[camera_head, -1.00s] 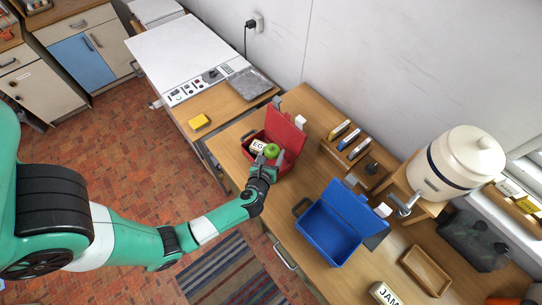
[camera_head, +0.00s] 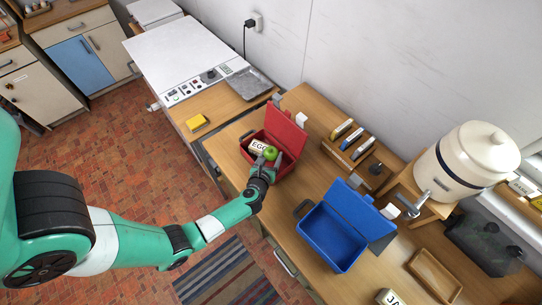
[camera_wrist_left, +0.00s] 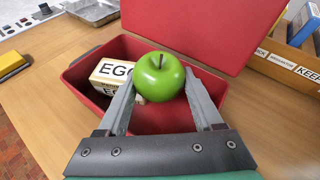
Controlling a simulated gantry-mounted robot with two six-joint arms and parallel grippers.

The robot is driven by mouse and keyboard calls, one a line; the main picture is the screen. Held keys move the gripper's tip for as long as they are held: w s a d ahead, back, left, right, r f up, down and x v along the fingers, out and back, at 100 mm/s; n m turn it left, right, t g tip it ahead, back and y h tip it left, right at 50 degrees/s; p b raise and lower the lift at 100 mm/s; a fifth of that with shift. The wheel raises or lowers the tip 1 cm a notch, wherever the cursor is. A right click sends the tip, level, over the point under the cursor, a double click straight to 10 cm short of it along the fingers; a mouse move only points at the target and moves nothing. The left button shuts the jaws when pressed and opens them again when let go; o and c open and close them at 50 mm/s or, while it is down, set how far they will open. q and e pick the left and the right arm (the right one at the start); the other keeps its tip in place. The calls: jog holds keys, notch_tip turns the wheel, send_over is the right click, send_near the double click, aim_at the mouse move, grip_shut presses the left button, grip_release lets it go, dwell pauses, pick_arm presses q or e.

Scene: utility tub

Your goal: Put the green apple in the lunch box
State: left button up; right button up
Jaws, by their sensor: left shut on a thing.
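The green apple (camera_head: 270,153) is held between the fingertips of my left gripper (camera_head: 267,163). In the left wrist view the apple (camera_wrist_left: 159,76) sits between the two grey fingers, over the opening of a red box (camera_wrist_left: 186,120) with its lid raised. I cannot tell whether the apple touches the box floor. The red box also shows in the head view (camera_head: 288,165). A carton marked EGG (camera_wrist_left: 112,74) lies in the red box, left of the apple. An open blue box (camera_head: 331,238) stands to the right and looks empty. My right gripper is not in view.
A yellow block (camera_head: 196,122) lies left of the red box. A wooden rack of labelled items (camera_head: 345,165) stands along the wall. A white dispenser (camera_head: 470,160) and a wooden tray (camera_head: 432,275) are at the right. Bare counter lies between the two boxes.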

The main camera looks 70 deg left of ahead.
pick_arm(q)
jog(key=shift+f+b, duration=0.3)
jog(key=shift+f, duration=0.2)
jog(key=o, duration=1.5)
jog(key=shift+f, duration=0.2)
jog(key=shift+s, duration=0.1)
jog(key=shift+r+p, duration=0.85)
jog(key=shift+r, duration=0.05)
jog(key=p+v, duration=0.1)
jog(key=v, duration=1.1)
jog(key=shift+p, duration=0.3)
